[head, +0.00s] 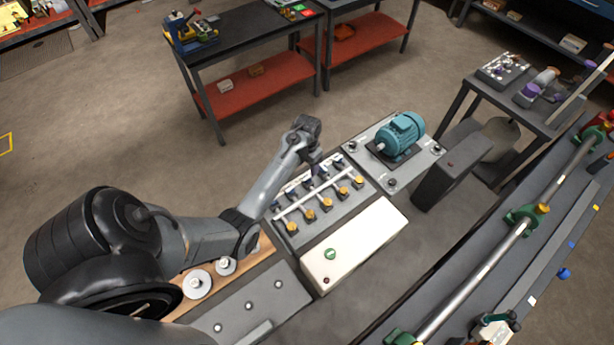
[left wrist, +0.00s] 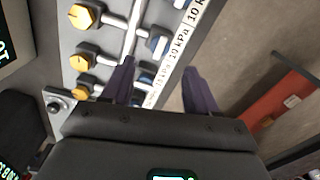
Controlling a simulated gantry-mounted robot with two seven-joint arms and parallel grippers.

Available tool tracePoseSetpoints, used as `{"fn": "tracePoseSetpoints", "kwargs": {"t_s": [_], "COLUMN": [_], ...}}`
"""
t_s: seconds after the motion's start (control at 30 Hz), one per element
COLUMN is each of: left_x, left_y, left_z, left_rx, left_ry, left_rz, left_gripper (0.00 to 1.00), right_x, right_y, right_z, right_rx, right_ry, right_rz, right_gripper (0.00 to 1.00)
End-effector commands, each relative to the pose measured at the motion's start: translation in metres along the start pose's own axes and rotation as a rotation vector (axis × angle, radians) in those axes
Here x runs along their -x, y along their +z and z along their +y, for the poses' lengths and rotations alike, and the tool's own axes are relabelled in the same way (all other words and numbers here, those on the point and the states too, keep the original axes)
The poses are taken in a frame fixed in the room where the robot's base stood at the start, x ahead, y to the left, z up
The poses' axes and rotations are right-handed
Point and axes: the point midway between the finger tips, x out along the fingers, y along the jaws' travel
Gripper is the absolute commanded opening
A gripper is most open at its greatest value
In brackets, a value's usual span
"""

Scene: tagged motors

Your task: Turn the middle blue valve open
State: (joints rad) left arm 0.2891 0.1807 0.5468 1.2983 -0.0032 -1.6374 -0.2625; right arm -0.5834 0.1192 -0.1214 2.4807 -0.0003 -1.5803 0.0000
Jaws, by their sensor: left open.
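A grey valve panel (head: 290,240) has a row of blue valves along its far side and yellow valves along its near side, joined by silver pipes. The middle blue valve (head: 308,184) is partly hard to make out below my gripper. My left gripper (head: 315,167) is over the blue row, pointing down. In the left wrist view, its two dark fingers (left wrist: 158,85) are apart. A blue valve (left wrist: 141,80) shows beside the left finger, and another blue valve (left wrist: 158,43) lies farther up. I cannot tell whether a finger touches a valve. My right gripper is not seen.
White "10 kPa" labels (left wrist: 180,45) run along the panel edge. A teal motor (head: 401,136) stands behind the panel to the right. A white box with a green button (head: 355,245) is in front. Yellow valves (left wrist: 82,17) line the near side.

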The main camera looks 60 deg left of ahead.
Motion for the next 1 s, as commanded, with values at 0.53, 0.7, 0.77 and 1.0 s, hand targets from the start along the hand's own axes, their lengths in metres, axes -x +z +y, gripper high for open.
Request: {"fn": "tracePoseSetpoints", "kwargs": {"t_s": [0.53,0.7,0.77,1.0], "left_x": [-0.070,-0.074,-0.074,-0.074], "left_y": [0.001,0.001,0.001,0.001], "left_z": [0.000,0.000,0.000,0.000], "left_rx": [0.000,0.000,0.000,0.000], "left_ry": [-0.001,-0.001,-0.001,-0.001], "left_rz": [-0.001,0.000,0.000,0.000], "left_gripper": [0.59,0.59,0.59,0.45], "right_x": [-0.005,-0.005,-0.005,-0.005], "right_y": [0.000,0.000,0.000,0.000], "right_z": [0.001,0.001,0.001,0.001], "right_rx": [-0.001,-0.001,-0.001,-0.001], "right_ry": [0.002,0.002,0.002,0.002], "right_rz": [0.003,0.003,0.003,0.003], "right_gripper": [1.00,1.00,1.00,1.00]}}
